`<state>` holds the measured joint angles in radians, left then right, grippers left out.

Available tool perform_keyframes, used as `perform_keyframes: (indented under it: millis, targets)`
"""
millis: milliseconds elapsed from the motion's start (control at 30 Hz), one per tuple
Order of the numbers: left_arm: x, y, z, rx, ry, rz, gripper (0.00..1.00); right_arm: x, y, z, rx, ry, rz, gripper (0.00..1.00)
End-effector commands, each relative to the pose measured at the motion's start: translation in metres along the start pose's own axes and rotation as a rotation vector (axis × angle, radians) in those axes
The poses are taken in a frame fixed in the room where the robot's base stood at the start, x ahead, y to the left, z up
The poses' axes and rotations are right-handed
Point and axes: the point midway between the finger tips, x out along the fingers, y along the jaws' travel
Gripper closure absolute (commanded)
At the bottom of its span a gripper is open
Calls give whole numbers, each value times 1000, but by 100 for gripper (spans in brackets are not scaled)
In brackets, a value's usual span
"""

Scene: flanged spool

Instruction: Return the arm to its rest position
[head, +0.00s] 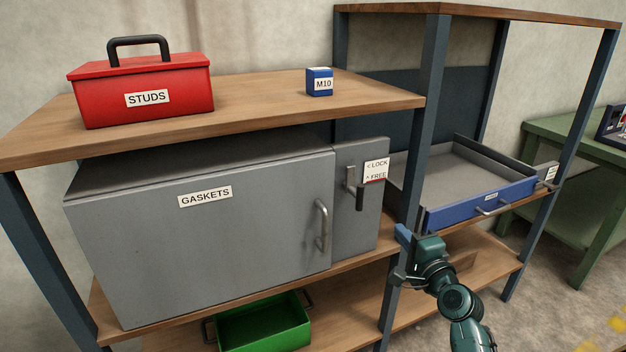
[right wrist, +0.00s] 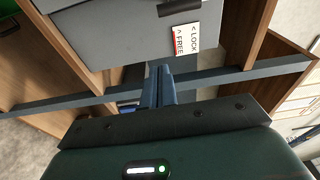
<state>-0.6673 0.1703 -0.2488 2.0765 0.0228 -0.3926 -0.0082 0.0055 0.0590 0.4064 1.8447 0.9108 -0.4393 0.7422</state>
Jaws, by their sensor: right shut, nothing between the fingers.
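My right gripper (head: 402,235) is in the head view, in front of the shelf post and below the left end of the blue-fronted drawer. Its fingers are closed together with nothing between them, and they also show in the right wrist view (right wrist: 158,85). The fingers point toward the shelf, apart from the lock handle as far as I can see. My left gripper is in neither view.
A grey cabinet (head: 150,240) marked GASKETS has its door shut. A lock lever (head: 358,190) sits beside a LOCK/FREE label (head: 376,170). An empty drawer (head: 480,205) is pulled out. A red STUDS box (head: 140,92), an M10 box (head: 319,82) and a green bin (head: 262,325) stand on shelves.

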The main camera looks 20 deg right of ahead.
Motion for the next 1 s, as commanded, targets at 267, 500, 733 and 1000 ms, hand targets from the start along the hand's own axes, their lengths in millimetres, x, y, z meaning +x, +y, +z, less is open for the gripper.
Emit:
perform_keyframes:
  millis: [267,500,733,1000]
  targets:
    - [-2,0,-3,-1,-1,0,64,-24,44,41,-285,-82,119,100]
    - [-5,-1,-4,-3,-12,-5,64,-125,139,144,-1007,-408,273,100]
    - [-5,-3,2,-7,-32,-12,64,-218,176,210,-1440,-681,226,100]
    - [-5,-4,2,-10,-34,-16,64,-243,181,227,-1552,-753,190,100]
